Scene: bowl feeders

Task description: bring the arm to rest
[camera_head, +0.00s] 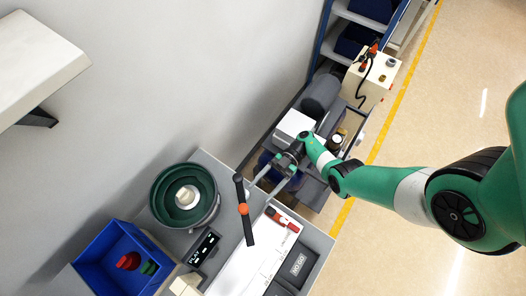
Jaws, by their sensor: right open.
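My right arm, green and white, comes in from the right edge and reaches to the middle of the view. My right gripper (262,194) is open, with its two pale fingers apart and pointing down and left. Its fingertips show just right of a dark bar with an orange middle (243,209). I see nothing held between the fingers, and I cannot tell how high they are above the table. My left gripper is not in view.
A green bowl feeder (208,218) stands on the grey table. A blue bin (90,262) holds red and green parts. A small display (204,247) and a white tray (237,274) lie nearby. A cluttered cart (345,118) and a blue shelf rack (326,48) stand behind. The floor at right is clear.

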